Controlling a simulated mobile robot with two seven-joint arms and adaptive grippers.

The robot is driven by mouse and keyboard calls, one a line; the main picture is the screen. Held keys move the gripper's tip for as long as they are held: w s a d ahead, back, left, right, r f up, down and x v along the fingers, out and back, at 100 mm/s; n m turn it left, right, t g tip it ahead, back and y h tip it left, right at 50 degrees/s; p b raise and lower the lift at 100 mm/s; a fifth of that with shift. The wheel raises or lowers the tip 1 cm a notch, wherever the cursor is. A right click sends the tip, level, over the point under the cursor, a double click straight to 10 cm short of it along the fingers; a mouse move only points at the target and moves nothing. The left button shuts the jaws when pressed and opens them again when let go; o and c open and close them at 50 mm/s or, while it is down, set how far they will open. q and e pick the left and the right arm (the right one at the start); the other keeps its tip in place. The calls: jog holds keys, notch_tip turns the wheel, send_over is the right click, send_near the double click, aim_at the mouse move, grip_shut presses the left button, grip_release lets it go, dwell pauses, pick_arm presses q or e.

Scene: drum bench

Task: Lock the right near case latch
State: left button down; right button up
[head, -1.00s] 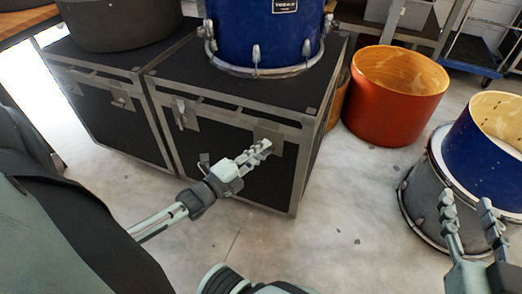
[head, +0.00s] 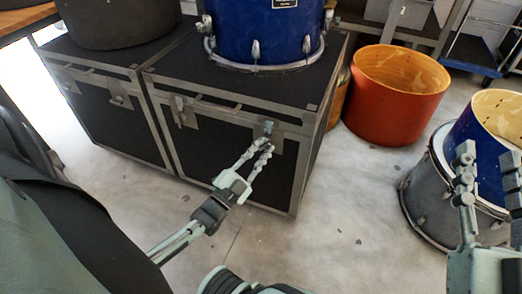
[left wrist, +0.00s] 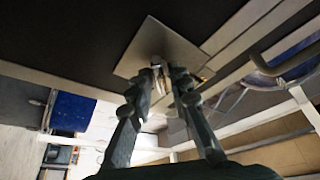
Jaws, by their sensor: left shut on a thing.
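The right near case latch (head: 268,128) is a small metal piece on a grey plate at the upper right of the black case's front. My left gripper (head: 264,147) reaches up to it from below, fingers close together. In the left wrist view the fingertips (left wrist: 166,78) are shut on the latch (left wrist: 157,62) in front of its pale plate (left wrist: 165,45). The fingers partly hide the latch, so I cannot tell whether it is locked. My right gripper (head: 488,165) is open and empty at the right, apart from the case.
The black case (head: 220,150) carries a blue drum (head: 262,35). Its left latch (head: 180,108) is free. A second case (head: 110,125) stands beside it on the left. An orange drum shell (head: 395,105) and a grey drum (head: 425,190) stand at the right. Floor in front is clear.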

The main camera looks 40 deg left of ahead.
pick_arm(q)
jog(key=shift+n, duration=0.7)
jog(key=n+y, duration=0.2)
jog(key=n, duration=0.1)
jog(key=shift+d+n+t, duration=0.1)
jog(key=shift+n+t, duration=0.3)
jog(key=n+y, duration=0.1)
jog(key=n, duration=0.2)
jog(key=n+y, duration=0.2)
jog(key=n, duration=0.1)
jog(key=shift+w+d, duration=0.1)
pick_arm(e)
jog(key=shift+s+r+t, duration=0.15)
jog(key=shift+r+t, duration=0.15)
jog(key=shift+r, duration=0.2)
pick_arm(q)
jog(key=shift+n+y, duration=0.5)
jog(key=shift+y, duration=0.1)
pick_arm(e)
jog(key=shift+f, duration=0.1)
pick_arm(q)
jog(key=c, duration=1.6)
grip_release()
